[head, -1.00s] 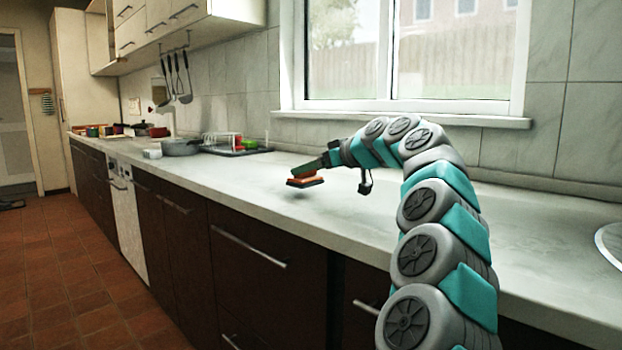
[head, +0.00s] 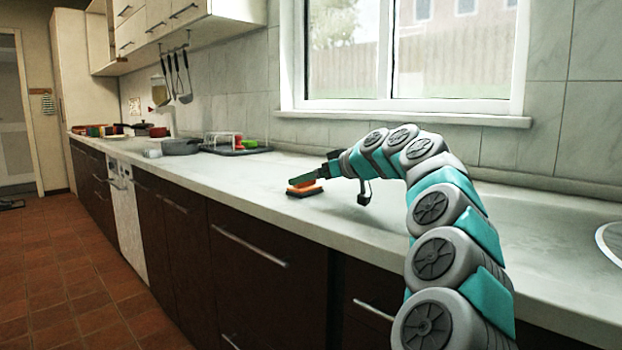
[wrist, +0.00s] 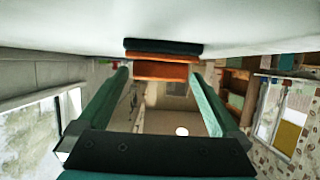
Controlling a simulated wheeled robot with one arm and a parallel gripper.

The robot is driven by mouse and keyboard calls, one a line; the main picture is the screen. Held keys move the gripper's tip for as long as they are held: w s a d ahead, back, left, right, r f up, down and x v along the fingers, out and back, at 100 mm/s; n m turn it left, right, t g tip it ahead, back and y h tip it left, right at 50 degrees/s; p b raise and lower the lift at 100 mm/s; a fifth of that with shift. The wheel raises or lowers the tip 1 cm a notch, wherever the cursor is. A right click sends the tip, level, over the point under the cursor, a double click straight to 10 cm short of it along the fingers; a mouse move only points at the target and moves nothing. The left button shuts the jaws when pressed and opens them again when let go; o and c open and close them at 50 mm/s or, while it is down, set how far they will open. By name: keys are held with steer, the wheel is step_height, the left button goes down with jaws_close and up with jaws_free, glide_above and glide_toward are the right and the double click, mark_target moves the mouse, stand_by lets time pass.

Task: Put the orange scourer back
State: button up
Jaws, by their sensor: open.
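The orange scourer (head: 304,189), orange with a dark pad underneath, lies on the pale worktop (head: 236,183) near its front edge. In the wrist view the scourer (wrist: 162,68) shows at the far end of the fingers, with its dark pad against the worktop surface. My gripper (head: 308,180) is at the scourer, its green fingers just above and around it. In the wrist view my gripper (wrist: 160,82) has its two fingers apart, one on either side of the scourer. Whether a finger still touches it I cannot tell.
Several pots (head: 130,129) stand at the far end. A round metal rim (head: 612,243) is at the right. The worktop around the scourer is clear.

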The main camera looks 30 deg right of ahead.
steer(key=shift+r, duration=0.25)
steer(key=v, duration=1.2)
steer(key=shift+n+g+y, duration=0.3)
steer(key=shift+g+y, duration=0.1)
steer(key=shift+g, duration=0.3)
steer(key=a, duration=0.4)
steer(key=a+f, duration=0.1)
steer(key=a, duration=0.1)
steer(key=shift+s+a+f, duration=0.1)
steer(key=shift+s+a, duration=0.2)
steer(key=shift+a, duration=0.05)
steer(key=s+a+f+g, duration=0.3)
steer(key=s+a+f, duration=0.4)
steer(key=a, duration=0.4)
steer(key=s+a+f+g, duration=0.45)
steer(key=a+f, duration=0.35)
steer(key=a, duration=0.2)
steer(key=s+d+f+m+g+h, duration=0.1)
steer(key=s+f+m+g+h, duration=0.1)
steer(key=s+f, duration=0.9)
steer(key=s+d+f+m+g+h, duration=0.1)
steer(key=s+f+m+g+h, duration=0.1)
steer(key=s+f, duration=1)
steer(key=s+g+h, duration=0.1)
steer(key=s+g, duration=0.1)
steer(key=s, duration=0.3)
steer(key=shift+m+h, duration=0.3)
